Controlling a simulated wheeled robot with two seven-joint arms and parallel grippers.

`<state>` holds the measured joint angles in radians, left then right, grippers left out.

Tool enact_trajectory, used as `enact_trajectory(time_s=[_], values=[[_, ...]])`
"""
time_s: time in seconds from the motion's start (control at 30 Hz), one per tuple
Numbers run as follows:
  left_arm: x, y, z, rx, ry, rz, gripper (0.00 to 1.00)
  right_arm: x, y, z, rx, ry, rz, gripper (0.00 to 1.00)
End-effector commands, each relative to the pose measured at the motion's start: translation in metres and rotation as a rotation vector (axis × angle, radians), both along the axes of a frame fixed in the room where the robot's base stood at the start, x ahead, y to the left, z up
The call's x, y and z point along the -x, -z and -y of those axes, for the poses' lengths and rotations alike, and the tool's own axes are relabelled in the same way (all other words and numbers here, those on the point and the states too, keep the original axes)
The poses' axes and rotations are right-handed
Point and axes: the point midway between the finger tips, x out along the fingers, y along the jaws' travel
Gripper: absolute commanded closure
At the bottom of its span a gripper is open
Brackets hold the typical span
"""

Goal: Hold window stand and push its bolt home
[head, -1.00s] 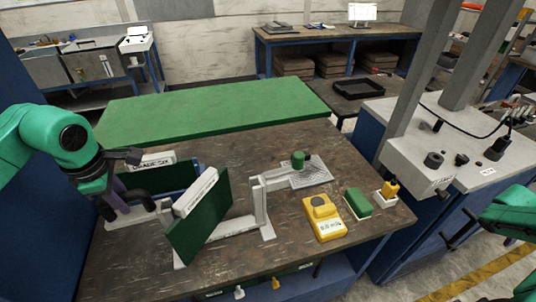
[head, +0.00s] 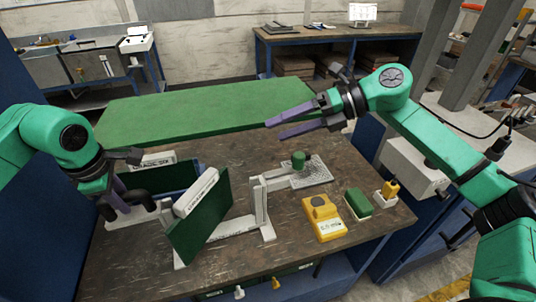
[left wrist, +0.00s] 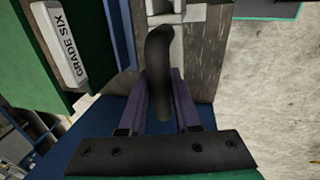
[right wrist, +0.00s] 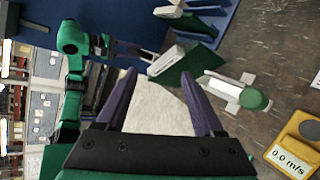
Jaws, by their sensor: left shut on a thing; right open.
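At the stand's right, a white post (head: 259,205) and arm meet a green knob (head: 298,159), possibly the bolt's end; how far the bolt is in I cannot tell. My right gripper (head: 275,130) is open and empty, above and behind the knob.
A yellow meter (head: 323,218) reading in m/s, a green block (head: 358,203) and a yellow-topped piece (head: 389,189) in a white holder sit at the bench's right. A green mat table (head: 200,112) stands behind.

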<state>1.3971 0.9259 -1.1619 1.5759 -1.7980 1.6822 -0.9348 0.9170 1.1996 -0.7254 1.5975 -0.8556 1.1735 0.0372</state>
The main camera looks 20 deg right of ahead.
Motion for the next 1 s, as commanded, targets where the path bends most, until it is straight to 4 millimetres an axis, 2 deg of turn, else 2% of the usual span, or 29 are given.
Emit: enact_trajectory(time_s=[0.03, 0.13, 0.2, 0.3, 0.4, 0.53, 0.63, 1.0], values=[[0.0, 0.0, 0.0, -0.001, 0.0, 0.0, 1.0, 0.014, 0.006, -0.013, 0.115, -0.055, -0.017, 0.31], [0.0, 0.0, 0.0, -0.001, 0.0, 0.0, 1.0, 0.03, 0.026, -0.015, 0.408, -0.059, -0.074, 0.31], [0.0, 0.0, 0.0, -0.001, 0.0, 0.001, 1.0, 0.031, 0.031, -0.004, 0.606, 0.022, -0.1, 0.31], [0.0, 0.0, 0.0, -0.001, 0.0, 0.001, 1.0, 0.025, 0.024, 0.018, 0.815, 0.204, -0.12, 0.31], [0.0, 0.0, 0.0, -0.001, -0.001, 0.001, 1.0, 0.021, 0.013, 0.035, 0.925, 0.371, -0.128, 0.31], [0.0, 0.0, 0.0, -0.001, -0.001, 0.001, 1.0, 0.019, 0.009, 0.045, 0.971, 0.467, -0.135, 0.31], [0.0, 0.0, -0.001, -0.001, -0.001, 0.001, 1.0, 0.014, 0.021, 0.047, 0.974, 0.47, -0.142, 0.31], [0.0, 0.0, -0.001, -0.001, -0.001, 0.001, 1.0, -0.019, 0.102, 0.052, 0.972, 0.468, -0.142, 0.31]])
